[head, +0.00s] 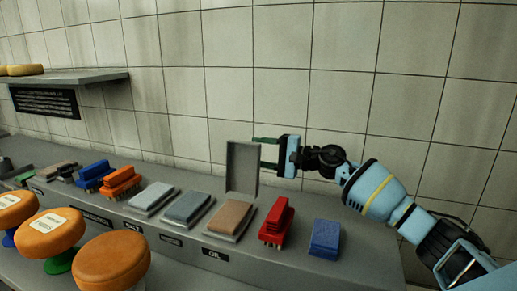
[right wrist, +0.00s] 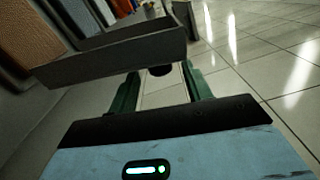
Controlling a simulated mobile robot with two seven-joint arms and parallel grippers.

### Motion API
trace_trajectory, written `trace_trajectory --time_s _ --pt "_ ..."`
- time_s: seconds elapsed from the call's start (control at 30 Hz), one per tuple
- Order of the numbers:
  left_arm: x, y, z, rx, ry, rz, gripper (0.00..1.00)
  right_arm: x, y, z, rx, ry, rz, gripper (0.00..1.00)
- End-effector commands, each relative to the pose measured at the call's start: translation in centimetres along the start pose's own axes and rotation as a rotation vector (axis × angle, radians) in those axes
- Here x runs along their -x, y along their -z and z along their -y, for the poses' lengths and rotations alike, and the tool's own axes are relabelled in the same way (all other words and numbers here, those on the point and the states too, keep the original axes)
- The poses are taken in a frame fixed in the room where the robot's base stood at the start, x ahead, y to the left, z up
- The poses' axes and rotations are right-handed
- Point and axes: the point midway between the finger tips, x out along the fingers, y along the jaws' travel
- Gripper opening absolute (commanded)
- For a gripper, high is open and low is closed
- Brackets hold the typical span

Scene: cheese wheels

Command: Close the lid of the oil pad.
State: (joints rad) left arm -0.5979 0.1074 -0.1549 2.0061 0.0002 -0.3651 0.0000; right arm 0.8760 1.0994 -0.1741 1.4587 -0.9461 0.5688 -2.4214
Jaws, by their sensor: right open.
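The oil pad (head: 231,217) is a tan block on a grey base, above the "OIL" label on the shelf front. Its grey lid (head: 242,168) stands upright at the back of the pad, open. In the right wrist view the lid (right wrist: 115,60) crosses just ahead of the fingers, with the brown pad (right wrist: 25,38) at the left. My right gripper (head: 264,153) is open and empty, with its green fingers spread at the lid's right edge. In the wrist view the fingers (right wrist: 160,73) reach close to the lid; I cannot tell whether they touch it. My left gripper is out of view.
A red brush (head: 277,222) and a blue block (head: 325,238) stand right of the pad. Grey-blue pads (head: 188,208) and more brushes (head: 121,182) line the shelf to the left. Orange cheese wheels (head: 111,262) are in front at lower left. A tiled wall (head: 300,80) rises behind.

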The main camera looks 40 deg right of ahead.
Motion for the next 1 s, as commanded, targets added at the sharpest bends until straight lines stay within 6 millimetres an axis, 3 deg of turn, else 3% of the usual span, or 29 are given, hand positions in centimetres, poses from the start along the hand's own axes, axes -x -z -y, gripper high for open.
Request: trace_trajectory --time_s 0.2,0.5,0.87,1.0 --pt "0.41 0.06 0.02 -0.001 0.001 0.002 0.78 -1.16 -0.09 0.21 0.002 0.001 0.001 0.49" --pt "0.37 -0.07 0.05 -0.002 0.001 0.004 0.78 -1.29 -0.05 0.01 0.001 -0.001 0.001 0.49" --pt "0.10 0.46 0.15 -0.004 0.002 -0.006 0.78 -1.28 -0.07 0.02 0.001 -0.001 0.001 0.02" --pt "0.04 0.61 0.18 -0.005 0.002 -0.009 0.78 -1.27 -0.07 0.02 0.001 -0.001 0.001 0.00"
